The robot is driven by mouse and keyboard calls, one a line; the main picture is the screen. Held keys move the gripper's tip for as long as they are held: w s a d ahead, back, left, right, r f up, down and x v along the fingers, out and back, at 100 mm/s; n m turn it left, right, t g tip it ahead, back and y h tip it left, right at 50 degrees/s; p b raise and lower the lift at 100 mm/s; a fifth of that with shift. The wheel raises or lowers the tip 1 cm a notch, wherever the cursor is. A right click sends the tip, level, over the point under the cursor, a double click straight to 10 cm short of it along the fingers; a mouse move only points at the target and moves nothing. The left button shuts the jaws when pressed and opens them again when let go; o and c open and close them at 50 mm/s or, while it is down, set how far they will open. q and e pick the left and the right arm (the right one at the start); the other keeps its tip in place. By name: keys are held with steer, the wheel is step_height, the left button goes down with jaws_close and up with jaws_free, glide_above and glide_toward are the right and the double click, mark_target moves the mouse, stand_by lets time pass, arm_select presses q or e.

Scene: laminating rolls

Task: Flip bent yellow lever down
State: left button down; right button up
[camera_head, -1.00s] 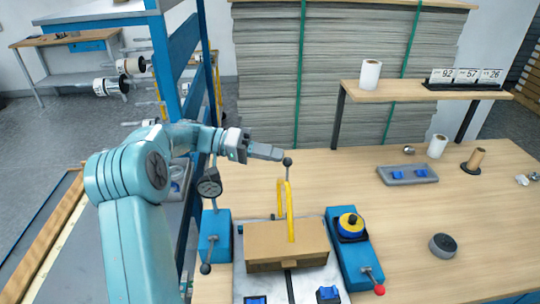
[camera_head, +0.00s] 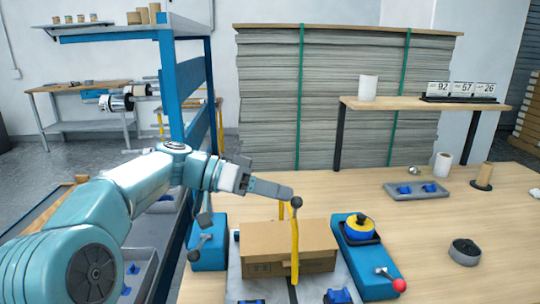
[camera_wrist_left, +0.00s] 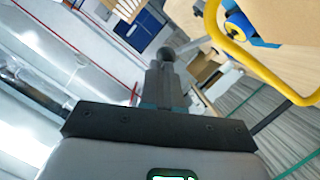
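The bent yellow lever (camera_head: 295,245) stands in front of the cardboard box (camera_head: 265,242), its near bar crossing the box's front face. A dark ball knob (camera_head: 297,202) shows at its upper end in the head view. My left gripper (camera_head: 285,192) reaches in from the left, its fingertips at the knob. In the left wrist view the fingers (camera_wrist_left: 168,85) look closed together, with the dark ball just beyond their tips and the yellow bar (camera_wrist_left: 250,60) to the right. I cannot tell whether they touch the knob. My right gripper is out of view.
A blue unit with a red-knobbed lever (camera_head: 388,278) and yellow dial (camera_head: 359,225) stands right of the box. Another blue unit (camera_head: 208,245) stands left. A grey tray (camera_head: 416,190), rolls and a dark puck (camera_head: 465,250) lie farther right. The table's right middle is mostly clear.

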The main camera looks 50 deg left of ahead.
arm_select(q)
steer(key=s+d+f+m+y+b, duration=0.1)
steer(key=s+d+f+m+b, duration=0.1)
steer(key=f+b, duration=0.3)
steer(key=shift+s+d+f+t+b, duration=0.15)
steer(key=shift+s+d+t+b, duration=0.4)
steer(key=shift+b, duration=1.4)
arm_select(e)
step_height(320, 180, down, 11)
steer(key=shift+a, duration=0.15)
arm_select(q)
steer(key=shift+w+d+g, duration=0.15)
steer(key=shift+d+g, duration=0.05)
steer(key=shift+g, duration=0.15)
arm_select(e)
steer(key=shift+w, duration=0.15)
